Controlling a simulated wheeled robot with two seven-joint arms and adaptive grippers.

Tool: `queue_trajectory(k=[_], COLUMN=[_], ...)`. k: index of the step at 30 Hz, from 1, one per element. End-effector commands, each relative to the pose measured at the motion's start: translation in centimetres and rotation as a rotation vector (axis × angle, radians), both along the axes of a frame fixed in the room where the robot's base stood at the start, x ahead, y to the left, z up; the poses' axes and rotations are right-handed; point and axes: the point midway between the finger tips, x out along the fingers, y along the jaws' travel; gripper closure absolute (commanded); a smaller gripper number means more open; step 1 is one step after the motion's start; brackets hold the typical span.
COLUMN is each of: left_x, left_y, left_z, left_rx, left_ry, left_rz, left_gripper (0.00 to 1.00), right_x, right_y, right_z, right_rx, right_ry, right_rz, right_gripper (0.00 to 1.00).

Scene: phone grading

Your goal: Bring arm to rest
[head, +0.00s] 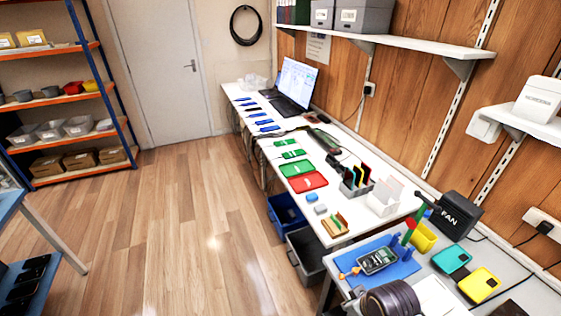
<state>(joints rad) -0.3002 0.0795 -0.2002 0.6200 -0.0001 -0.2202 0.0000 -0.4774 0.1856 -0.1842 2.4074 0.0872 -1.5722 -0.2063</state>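Neither of my grippers can be made out in the head view, and no arm of mine is clearly seen. A phone (378,260) lies screen up on a blue mat (405,270) on the near workbench at the lower right. A green and red upright tool with a dark top (410,229) stands behind the phone. A dark ribbed cylinder (392,300) stands at the bottom edge, in front of the mat; its lower part is cut off.
A long white table (262,160) carries a laptop (291,88), green and red trays (307,182) and several blue items. Bins (304,252) stand beneath it. A shelf rack (65,182) and a blue table (10,205) are at left. The wooden floor (190,215) between is clear.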

Motion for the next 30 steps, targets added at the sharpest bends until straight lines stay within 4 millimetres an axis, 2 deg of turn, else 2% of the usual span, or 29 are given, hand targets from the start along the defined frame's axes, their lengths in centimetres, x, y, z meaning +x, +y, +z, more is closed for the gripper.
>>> queue_trajectory(k=[16,30], left_x=[0.0,0.1], left_y=[0.0,0.0], left_z=[0.0,0.0], left_rx=[0.000,0.000], left_ry=[0.000,-0.001], left_rz=[0.000,0.000], left_gripper=[0.60,0.60], right_x=[-2.7,-1.4], right_y=[-3.3,-3.0], right_z=[0.6,-4.3], right_rx=[0.022,0.018], right_ry=[0.024,0.040], right_rz=[-0.318,-0.307], right_gripper=[1.00,1.00])
